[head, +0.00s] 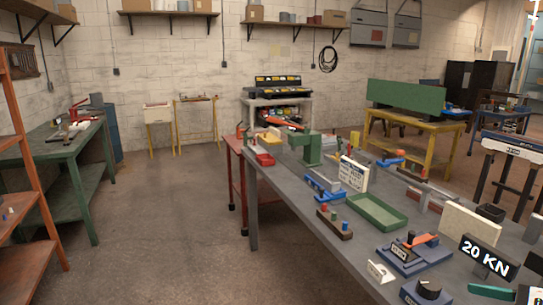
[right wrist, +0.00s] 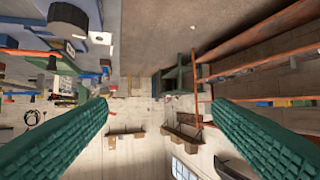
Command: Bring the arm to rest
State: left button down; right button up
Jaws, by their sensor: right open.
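My right gripper (right wrist: 160,105) shows in the right wrist view as two green ribbed fingers. They stand wide apart with nothing between them, so the gripper is open and empty. The room in that view appears upside down. The grey bench (right wrist: 100,18) is at the upper left of the wrist view, apart from the fingers. Neither arm nor gripper shows in the head view. My left gripper is not in view.
In the head view the grey bench (head: 300,213) fills the right front. It carries a green tray (head: 377,211), a blue device with an orange lever (head: 408,256) and a "20 KN" sign (head: 487,256). Open floor (head: 180,220) lies left, before a green table (head: 55,150) and orange rack (head: 40,205).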

jog(key=s+a+f+m+t+h, duration=0.15)
jog(key=f+m+h, duration=0.55)
jog(key=m, duration=1)
jog(key=s+f+m+t+h, duration=0.25)
jog(key=f+m+h, duration=0.45)
jog(key=m, duration=1)
jog(key=s+a+f+m+g+y, duration=0.2)
jog(key=s+a+f+m+g, duration=0.25)
jog(key=s+a, duration=0.3)
jog(key=s+a+f+m+g+y, duration=0.3)
jog(key=s+a+f+m+g, duration=0.1)
jog(key=s+a+g, duration=0.3)
notch_tip(320, 180, down, 32)
jog(key=s+a+f+b, duration=0.1)
jog(key=s+b, duration=0.2)
jog(key=b, duration=0.1)
pick_arm(q)
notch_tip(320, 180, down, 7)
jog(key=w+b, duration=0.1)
jog(key=b, duration=0.2)
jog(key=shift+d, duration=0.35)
pick_arm(e)
jog(key=s+d+f+g, duration=0.2)
jog(key=s+f, duration=1.3)
jog(key=f, duration=0.2)
jog(key=shift+s+d+n, duration=0.3)
jog(key=shift+n, duration=0.05)
